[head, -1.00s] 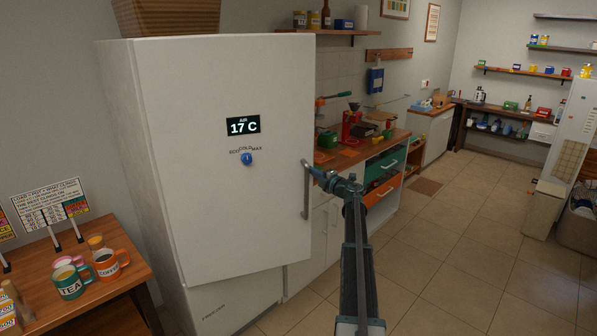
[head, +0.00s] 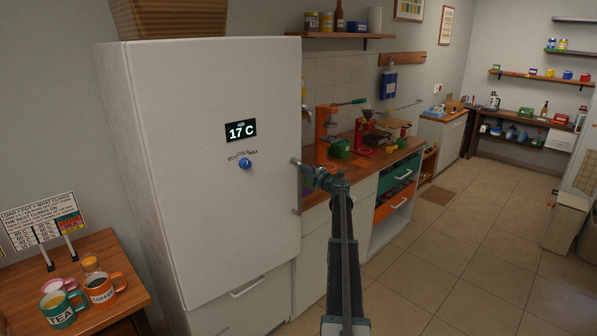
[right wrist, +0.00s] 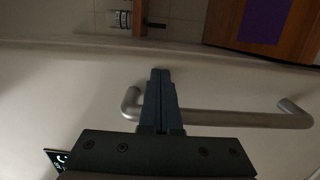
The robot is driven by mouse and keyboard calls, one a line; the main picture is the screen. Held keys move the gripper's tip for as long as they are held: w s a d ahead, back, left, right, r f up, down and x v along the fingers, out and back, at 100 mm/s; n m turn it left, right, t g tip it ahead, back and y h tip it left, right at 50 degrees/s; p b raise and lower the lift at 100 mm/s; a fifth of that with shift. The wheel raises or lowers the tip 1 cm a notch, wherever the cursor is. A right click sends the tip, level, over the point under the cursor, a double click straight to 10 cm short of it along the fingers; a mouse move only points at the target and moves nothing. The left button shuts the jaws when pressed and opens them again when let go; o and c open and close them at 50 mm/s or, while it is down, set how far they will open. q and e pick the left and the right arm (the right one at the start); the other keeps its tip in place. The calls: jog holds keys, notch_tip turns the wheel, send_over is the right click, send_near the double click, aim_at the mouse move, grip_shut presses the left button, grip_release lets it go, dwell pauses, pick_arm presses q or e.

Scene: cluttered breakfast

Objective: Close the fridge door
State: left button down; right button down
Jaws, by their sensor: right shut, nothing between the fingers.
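The tall white fridge door (head: 215,200) stands at the left of the head view, with a temperature display and a blue knob. It looks close to flush above the freezer front (head: 245,300); I cannot tell whether a gap is left. Its metal handle (head: 299,192) is at the right edge. My right gripper (head: 300,164) is shut and empty at the handle's upper part. In the right wrist view the shut fingers (right wrist: 160,82) lie across the handle bar (right wrist: 230,118), near one end; contact is not clear. My left gripper is not in view.
A wooden table (head: 100,262) with mugs and a sign stands at the lower left. Right of the fridge is a counter (head: 345,165) with kitchen items and drawers. The tiled floor (head: 455,245) is open at the right.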

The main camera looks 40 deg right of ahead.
jog(key=shift+w+d, duration=0.25)
jog(key=shift+w, duration=0.85)
jog(key=shift+a, duration=0.15)
